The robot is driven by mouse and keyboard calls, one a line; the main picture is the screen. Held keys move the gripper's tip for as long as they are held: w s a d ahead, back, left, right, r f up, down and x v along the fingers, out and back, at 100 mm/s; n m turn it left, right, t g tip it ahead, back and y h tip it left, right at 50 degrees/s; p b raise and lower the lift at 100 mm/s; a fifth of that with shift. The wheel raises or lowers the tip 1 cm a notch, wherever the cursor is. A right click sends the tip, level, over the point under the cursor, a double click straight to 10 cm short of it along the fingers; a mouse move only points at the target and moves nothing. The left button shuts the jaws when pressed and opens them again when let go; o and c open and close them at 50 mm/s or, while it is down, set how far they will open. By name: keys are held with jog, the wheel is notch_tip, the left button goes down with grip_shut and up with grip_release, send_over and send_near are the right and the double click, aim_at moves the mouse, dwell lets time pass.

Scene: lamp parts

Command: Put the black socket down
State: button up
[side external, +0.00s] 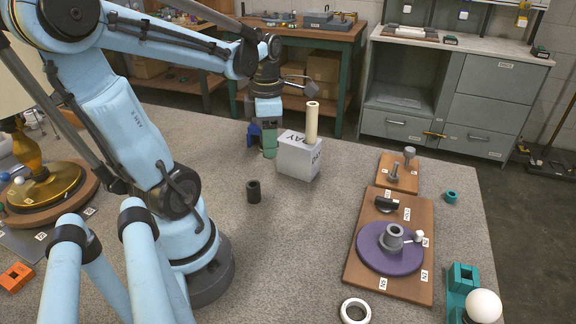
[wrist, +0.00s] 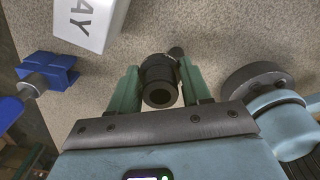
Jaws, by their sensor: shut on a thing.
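A black socket (wrist: 158,80), a short hollow cylinder, sits between the two green fingers of my gripper (wrist: 159,82) in the wrist view. My gripper is shut on it, with the socket's open end facing the camera. In the side view my gripper (side external: 269,148) is low over the table, just left of the white tray block (side external: 298,158). The held socket is hidden there, and whether it touches the table cannot be told. A second dark cylinder (side external: 253,191) stands upright on the table, nearer the side camera.
A cream tube (side external: 312,123) stands on the white block. A blue fixture (side external: 254,133) is close beside my gripper. A wooden board (side external: 357,270) with a purple disc (side external: 372,254) is at the right. The table between the dark cylinder and this board is clear.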

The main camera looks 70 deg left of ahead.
jog(key=shift+w+d+r, duration=0.15)
jog(key=shift+d, duration=0.25)
jog(key=s+d+f+m, duration=0.2)
jog(key=d+m, duration=0.9)
jog(key=d, duration=1.5)
jog(key=s+d+f+m, duration=0.1)
jog(key=s+d+m, duration=0.3)
jog(key=s+d, duration=0.2)
jog(key=shift+a+f, duration=0.1)
jog(key=shift+f, duration=3.7)
jog(key=o, duration=1.1)
jog(key=shift+f, duration=0.1)
jog(key=shift+c, duration=0.2)
